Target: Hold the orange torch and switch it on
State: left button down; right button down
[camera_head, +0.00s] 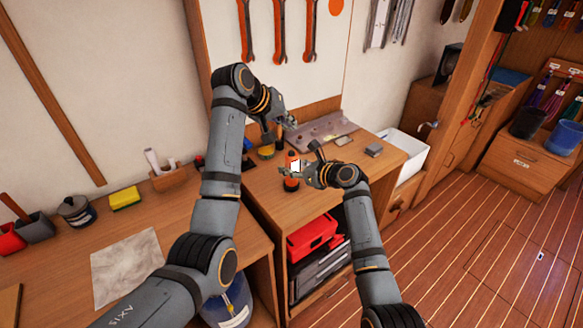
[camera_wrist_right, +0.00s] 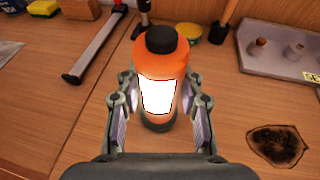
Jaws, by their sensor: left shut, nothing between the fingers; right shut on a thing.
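The orange torch (camera_head: 292,158) is upright at the front of the workbench. In the right wrist view the torch (camera_wrist_right: 160,62) has a black cap, a dark base and a bright white panel on its side. My right gripper (camera_head: 290,172) is shut on the torch, with one finger on each side of its body, as the right wrist view (camera_wrist_right: 158,108) shows. I cannot tell whether the base touches the bench. My left gripper (camera_head: 291,121) is shut and empty, above and behind the torch, apart from it.
A grey tray (camera_head: 322,132) with small parts lies at the back of the bench. A dark patch (camera_wrist_right: 277,147) is on the right.

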jog(key=c, duration=0.8)
grip_release()
jog(key=shift+o, duration=0.2)
jog(key=v, duration=1.2)
jog(key=shift+d, duration=0.1)
